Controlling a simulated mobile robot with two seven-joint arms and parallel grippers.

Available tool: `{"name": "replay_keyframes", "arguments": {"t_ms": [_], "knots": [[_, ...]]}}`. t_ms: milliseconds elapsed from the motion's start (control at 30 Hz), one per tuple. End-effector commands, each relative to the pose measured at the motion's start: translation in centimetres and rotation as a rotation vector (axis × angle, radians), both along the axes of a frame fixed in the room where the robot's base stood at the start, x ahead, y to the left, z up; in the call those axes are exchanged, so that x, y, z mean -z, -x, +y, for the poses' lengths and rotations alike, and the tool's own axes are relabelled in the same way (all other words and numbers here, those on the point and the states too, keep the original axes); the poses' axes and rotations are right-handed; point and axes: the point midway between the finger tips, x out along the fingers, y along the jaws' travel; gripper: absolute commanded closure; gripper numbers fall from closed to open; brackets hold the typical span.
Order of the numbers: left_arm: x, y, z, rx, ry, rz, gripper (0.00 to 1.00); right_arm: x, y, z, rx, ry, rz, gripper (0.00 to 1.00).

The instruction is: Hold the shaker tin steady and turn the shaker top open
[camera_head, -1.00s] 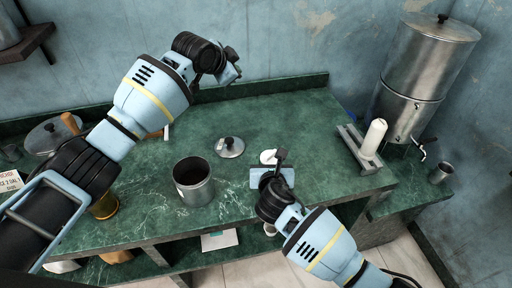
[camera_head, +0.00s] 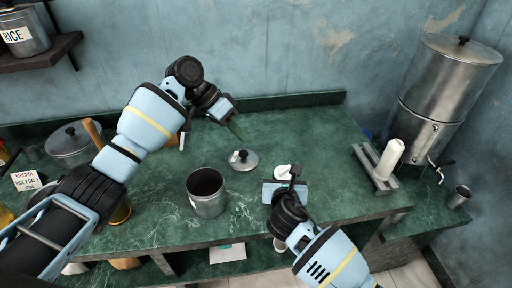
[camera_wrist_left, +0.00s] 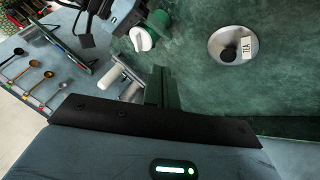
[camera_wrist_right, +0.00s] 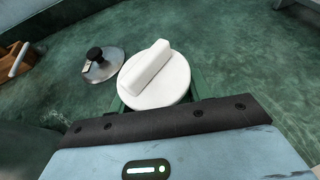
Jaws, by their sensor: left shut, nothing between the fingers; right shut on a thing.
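The shaker's white round top (camera_wrist_right: 155,78), with a raised bar across it, faces up in the right wrist view. It also shows in the head view (camera_head: 283,171) and the left wrist view (camera_wrist_left: 143,38). My right gripper (camera_wrist_right: 155,105) is shut on the shaker just below this top; the tin's body is mostly hidden. My left gripper (camera_head: 238,135) is shut and empty above the counter, left of and behind the shaker, and apart from it. Its closed fingers show in the left wrist view (camera_wrist_left: 161,86).
A metal lid with a black knob (camera_head: 243,160) lies on the green counter left of the shaker. An open metal canister (camera_head: 207,195) stands nearer the front edge. A white cylinder on a rack (camera_head: 390,158) and an urn (camera_head: 440,90) are to the right. The back middle counter is clear.

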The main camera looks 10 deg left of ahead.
Motion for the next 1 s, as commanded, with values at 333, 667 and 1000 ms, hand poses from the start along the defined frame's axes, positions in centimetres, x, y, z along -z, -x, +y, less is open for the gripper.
{"name": "replay_keyframes", "arguments": {"t_ms": [333, 667, 1000], "knots": [[4.8, 0.1, -3.6, 0.002, -0.001, 0.003, 1.0, 0.0, 0.0, 0.0, 0.0, 0.0, -0.001, 0.77], [7.5, 1.2, -7.1, 0.002, -0.001, -0.004, 1.0, 0.0, 0.0, 0.0, 0.0, 0.0, -0.001, 0.77], [7.5, 2.5, -8.7, 0.0, -0.002, -0.001, 1.0, 0.0, 0.0, 0.0, 0.0, 0.0, -0.001, 0.77]]}}
